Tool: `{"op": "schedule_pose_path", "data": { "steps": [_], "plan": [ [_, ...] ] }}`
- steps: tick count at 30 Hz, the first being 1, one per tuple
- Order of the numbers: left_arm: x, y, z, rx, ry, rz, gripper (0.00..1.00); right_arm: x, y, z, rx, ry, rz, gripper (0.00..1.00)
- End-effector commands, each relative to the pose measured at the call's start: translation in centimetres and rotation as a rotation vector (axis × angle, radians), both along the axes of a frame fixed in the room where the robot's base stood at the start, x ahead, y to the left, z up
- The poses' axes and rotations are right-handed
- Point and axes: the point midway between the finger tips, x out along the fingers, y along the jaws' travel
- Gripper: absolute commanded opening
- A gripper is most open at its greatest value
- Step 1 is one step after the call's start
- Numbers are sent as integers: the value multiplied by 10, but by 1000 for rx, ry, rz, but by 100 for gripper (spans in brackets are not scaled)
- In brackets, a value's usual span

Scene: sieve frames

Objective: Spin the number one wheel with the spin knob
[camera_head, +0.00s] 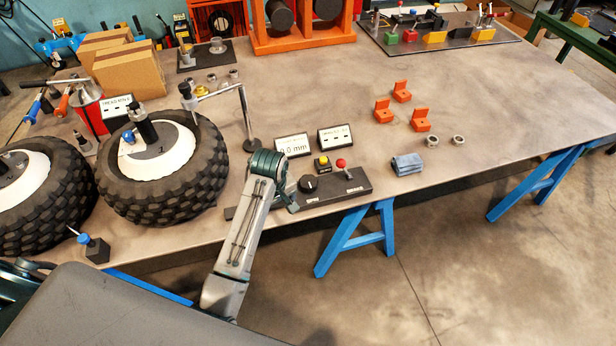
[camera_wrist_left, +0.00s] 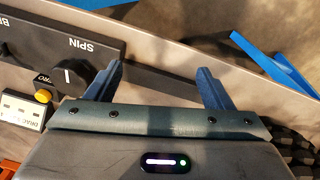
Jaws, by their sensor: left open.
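The black spin knob (camera_head: 308,183) with a white line sits on a dark control panel (camera_head: 350,187) near the table's front edge, by the word SPIN. It also shows in the left wrist view (camera_wrist_left: 70,74). A wheel with a knobbly tyre (camera_head: 165,200) and white hub, apparently marked 1, stands left of the panel. My left gripper (camera_head: 287,203) is at the panel's left end, beside the knob. In the left wrist view its blue fingers (camera_wrist_left: 160,80) are spread and empty. One finger is close beside the knob; I cannot tell if they touch. My right gripper is not visible.
The panel also carries a yellow button (camera_head: 322,162) and a red-topped brake lever (camera_head: 341,164). A gauge stand (camera_head: 248,120) rises behind my gripper. A second wheel (camera_head: 40,190) is at far left.

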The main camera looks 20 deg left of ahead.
Motion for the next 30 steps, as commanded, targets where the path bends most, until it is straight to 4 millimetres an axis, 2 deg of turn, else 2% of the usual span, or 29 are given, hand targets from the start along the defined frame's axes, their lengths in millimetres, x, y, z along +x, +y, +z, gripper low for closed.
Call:
{"op": "schedule_pose_path", "data": {
  "steps": [1, 6, 10, 15, 20, 30],
  "plan": [
    [25, -7, 10, -14, 8, 55, 75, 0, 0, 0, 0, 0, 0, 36],
    [86, -27, 41, -46, 55, 248, 75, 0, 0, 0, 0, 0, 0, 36],
    [116, -40, 63, -56, 84, 353, 75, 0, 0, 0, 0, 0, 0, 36],
    [132, -47, 78, -57, 102, 419, 75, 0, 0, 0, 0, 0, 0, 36],
    [134, -48, 70, -56, 108, 430, 75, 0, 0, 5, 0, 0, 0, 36],
    [133, -48, 9, -56, 108, 427, 75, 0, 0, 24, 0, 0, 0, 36]
  ]
}}
